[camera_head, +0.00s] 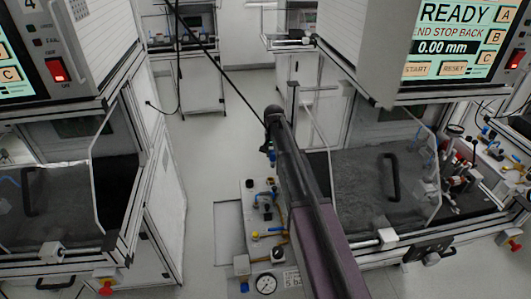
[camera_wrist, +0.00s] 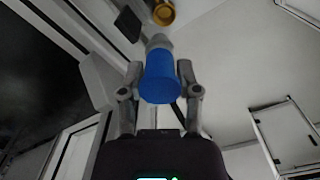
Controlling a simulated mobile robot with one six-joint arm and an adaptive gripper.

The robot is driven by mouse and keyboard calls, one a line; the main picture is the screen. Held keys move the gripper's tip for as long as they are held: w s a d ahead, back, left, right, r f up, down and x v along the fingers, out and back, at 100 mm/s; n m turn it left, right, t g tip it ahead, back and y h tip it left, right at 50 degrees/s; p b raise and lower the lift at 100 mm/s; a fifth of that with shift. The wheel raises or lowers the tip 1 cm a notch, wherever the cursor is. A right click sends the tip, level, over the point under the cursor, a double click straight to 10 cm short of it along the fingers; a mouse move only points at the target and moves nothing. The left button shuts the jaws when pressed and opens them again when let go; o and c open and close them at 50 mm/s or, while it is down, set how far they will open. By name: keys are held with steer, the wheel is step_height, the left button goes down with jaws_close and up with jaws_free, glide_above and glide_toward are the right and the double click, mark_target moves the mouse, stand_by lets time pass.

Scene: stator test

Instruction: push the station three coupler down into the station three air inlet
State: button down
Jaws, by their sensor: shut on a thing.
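The coupler (camera_wrist: 158,80) is a blue sleeve with a grey end, seen in the wrist view. My gripper (camera_wrist: 161,72) is shut on it, with a finger on each side of the blue sleeve. A gold ring-shaped fitting (camera_wrist: 164,13) lies just beyond the grey end, at the top edge of the wrist view. I cannot tell whether the grey end touches it, or whether it is the air inlet. In the head view my arm covers much of the middle, and the gripper and coupler cannot be made out there.
A pale panel with blue and yellow fittings (camera_head: 264,196) stands left of my arm in the head view, with a round gauge (camera_head: 266,284) at its front. A bench with a dark clear cover (camera_head: 365,190) is on the right.

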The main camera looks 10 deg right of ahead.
steer(key=shift+w, duration=0.25)
steer(key=shift+a, duration=0.2)
steer(key=shift+a+f+b, duration=0.1)
steer(key=shift+f+b, duration=0.35)
steer(key=shift+f, duration=0.05)
steer(key=shift+f, duration=0.1)
stand_by(0.4)
steer(key=shift+f+b, duration=2.15)
steer(key=shift+b, duration=0.1)
steer(key=shift+s+f+b, duration=0.1)
steer(key=shift+f+b, duration=2.05)
steer(key=shift+b, duration=0.05)
stand_by(0.9)
steer(key=shift+c, duration=1.2)
jaws_free()
